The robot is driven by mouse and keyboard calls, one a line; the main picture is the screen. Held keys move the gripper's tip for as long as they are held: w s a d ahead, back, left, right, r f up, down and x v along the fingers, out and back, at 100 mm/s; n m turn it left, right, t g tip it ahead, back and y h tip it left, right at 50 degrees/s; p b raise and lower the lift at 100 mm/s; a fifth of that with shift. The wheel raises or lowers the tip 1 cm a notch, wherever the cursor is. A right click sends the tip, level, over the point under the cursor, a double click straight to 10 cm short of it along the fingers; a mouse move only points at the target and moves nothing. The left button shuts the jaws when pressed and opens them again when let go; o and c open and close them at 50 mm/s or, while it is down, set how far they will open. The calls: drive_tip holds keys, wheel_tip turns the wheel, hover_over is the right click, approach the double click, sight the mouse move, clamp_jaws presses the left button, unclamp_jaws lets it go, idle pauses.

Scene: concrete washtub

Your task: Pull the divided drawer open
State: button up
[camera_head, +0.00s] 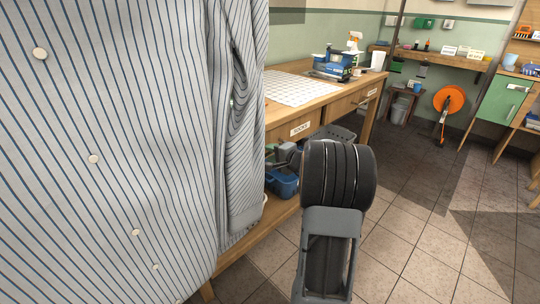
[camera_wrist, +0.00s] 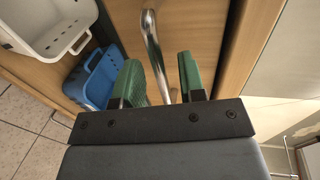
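In the wrist view my gripper (camera_wrist: 160,78) is open, its two green fingers on either side of a bent silver bar handle (camera_wrist: 153,40). Gaps show between the bar and both fingers. The handle stands in front of a brown wooden front (camera_wrist: 198,25). In the head view the bench has a nearer labelled drawer (camera_head: 299,130) and a farther labelled drawer (camera_head: 368,95), both looking shut. No dividers show, so I cannot tell which is the divided drawer. My gripper is hidden in the head view.
A hanging striped garment (camera_head: 110,130) covers the head view's left side. A blue basket (camera_wrist: 92,78) and a white basket (camera_wrist: 50,28) sit left of the gripper in the wrist view. A white grid mat (camera_head: 290,89) lies on the bench. Tiled floor (camera_head: 425,245) is clear at right.

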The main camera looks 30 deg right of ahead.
drive_tip(key=shift+w+a+f, duration=0.15)
drive_tip(key=shift+w, duration=0.55)
clamp_jaws()
